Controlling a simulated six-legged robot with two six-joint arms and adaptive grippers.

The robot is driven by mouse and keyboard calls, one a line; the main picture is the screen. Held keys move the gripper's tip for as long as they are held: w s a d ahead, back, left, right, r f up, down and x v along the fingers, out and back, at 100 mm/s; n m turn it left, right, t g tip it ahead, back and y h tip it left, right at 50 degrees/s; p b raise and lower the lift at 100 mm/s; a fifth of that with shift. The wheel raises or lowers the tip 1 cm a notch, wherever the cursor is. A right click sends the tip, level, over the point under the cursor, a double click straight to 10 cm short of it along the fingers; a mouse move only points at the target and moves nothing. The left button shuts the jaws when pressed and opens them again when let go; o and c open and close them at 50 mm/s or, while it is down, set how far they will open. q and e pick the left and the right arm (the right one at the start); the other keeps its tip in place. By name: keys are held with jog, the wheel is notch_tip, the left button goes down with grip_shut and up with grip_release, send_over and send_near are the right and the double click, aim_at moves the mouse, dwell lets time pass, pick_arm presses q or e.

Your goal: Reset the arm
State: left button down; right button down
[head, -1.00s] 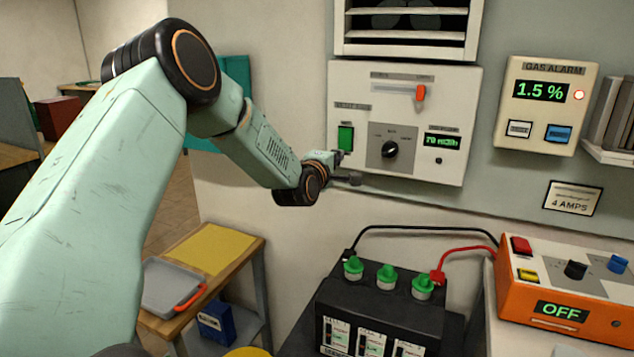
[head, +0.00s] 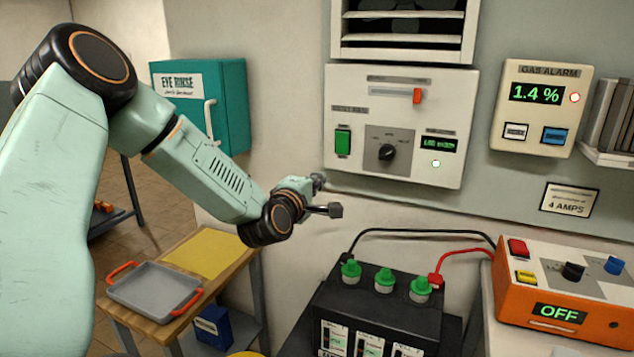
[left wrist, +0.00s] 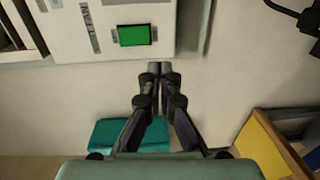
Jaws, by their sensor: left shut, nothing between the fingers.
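My left gripper (head: 318,182) is in front of the wall, below the white fan panel (head: 455,92). Its shut, empty fingers (left wrist: 160,70) show in the left wrist view, apart from the panel. The panel bears a green rocker switch (head: 343,141), a black rotary knob (head: 387,152), an orange slider (head: 417,96), a small green display (head: 440,145) and a lit white lamp (head: 436,163). The green switch (left wrist: 134,36) shows just beyond the fingers in the wrist view. My right gripper is not in view.
A gas alarm (head: 541,107) reads 1.4 %. A black battery (head: 375,306) with green caps stands below, cabled to an orange charger (head: 560,300) reading OFF. A teal eye-rinse cabinet (head: 232,105) and a table with a grey tray (head: 152,290) are at left.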

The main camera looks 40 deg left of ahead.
pick_arm(q)
jog(key=s+d+f+m+g+h+b, duration=0.1)
jog(key=s+d+f+m+g+h, duration=0.15)
jog(key=s+d+f+m, duration=0.45)
jog(key=s+d+f+m+g+h+b, duration=0.1)
jog(key=s+d+f+m+g, duration=0.25)
jog(key=f, duration=0.65)
jog(key=s+d+f+m+g+h+b, duration=0.15)
jog(key=s+d+f+m, duration=0.3)
jog(key=f, duration=0.45)
jog(key=s+d+f+m+g+b, duration=0.2)
jog(key=s+d+f+g, duration=0.1)
jog(key=s+f, duration=0.6)
jog(key=s+d+f+m+g+b, duration=0.3)
jog(key=s+f+g, duration=0.3)
jog(key=s, duration=1.2)
notch_tip(320, 180, down, 3)
jog(key=shift+s+d+f+m, duration=0.1)
jog(key=shift+s+d+m, duration=0.1)
jog(key=shift+d+m, duration=0.1)
